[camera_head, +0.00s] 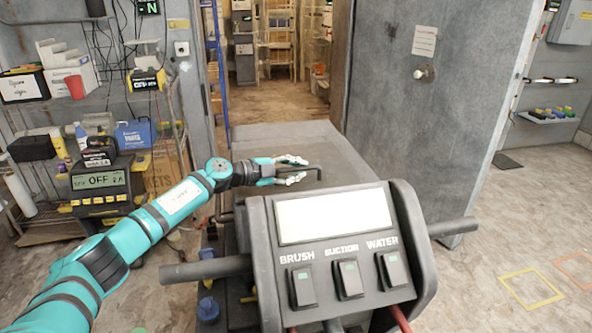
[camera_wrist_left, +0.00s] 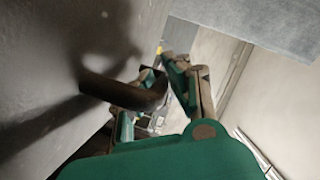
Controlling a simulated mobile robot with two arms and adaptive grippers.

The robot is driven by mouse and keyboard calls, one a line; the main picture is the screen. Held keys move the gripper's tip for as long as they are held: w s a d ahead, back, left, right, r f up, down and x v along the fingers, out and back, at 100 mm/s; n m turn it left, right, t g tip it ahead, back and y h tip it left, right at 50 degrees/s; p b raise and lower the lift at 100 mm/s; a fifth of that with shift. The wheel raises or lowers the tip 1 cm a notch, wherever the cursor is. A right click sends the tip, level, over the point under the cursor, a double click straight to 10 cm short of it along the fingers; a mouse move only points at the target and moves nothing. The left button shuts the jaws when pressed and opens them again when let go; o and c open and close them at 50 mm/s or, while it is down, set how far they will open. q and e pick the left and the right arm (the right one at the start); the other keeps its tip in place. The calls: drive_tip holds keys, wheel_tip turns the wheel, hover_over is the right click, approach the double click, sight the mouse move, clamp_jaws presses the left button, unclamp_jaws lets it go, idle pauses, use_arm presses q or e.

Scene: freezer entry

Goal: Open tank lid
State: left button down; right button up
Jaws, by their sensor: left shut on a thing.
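The grey tank lid (camera_head: 285,138) lies behind the control panel of the cleaning machine in the head view. It looks roughly flat, and I cannot tell if it is slightly raised. A dark bent handle (camera_head: 312,169) sits at the lid. My left gripper (camera_head: 296,172) is shut on this handle, reaching in from the left. In the left wrist view the dark handle (camera_wrist_left: 122,92) runs between the fingers of my left gripper (camera_wrist_left: 165,95), with the grey lid surface (camera_wrist_left: 50,60) beside it. My right gripper is not in view.
The control panel (camera_head: 335,262) with brush, suction and water switches stands in front, with a bar on each side. A large grey door (camera_head: 430,110) stands behind at the right. A cluttered shelf (camera_head: 80,110) is at the left. The right floor is clear.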

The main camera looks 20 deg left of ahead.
use_arm(q)
drive_tip(key=shift+w+a+r+p, duration=0.1)
drive_tip(key=shift+w+r+p, duration=0.05)
drive_tip(key=shift+r+p, duration=0.7)
drive_tip(key=w+a+r+n+p, duration=0.1)
drive_tip(key=w+r+p, duration=0.1)
drive_tip(key=r, duration=0.3)
drive_tip(key=w+a+r+n+g+p, duration=0.1)
drive_tip(key=w+a+r+n+p, duration=0.1)
drive_tip(key=r, duration=0.4)
drive_tip(key=shift+w+a+g, duration=0.3)
drive_tip(key=shift+w, duration=0.45)
drive_tip(key=shift+r, duration=0.1)
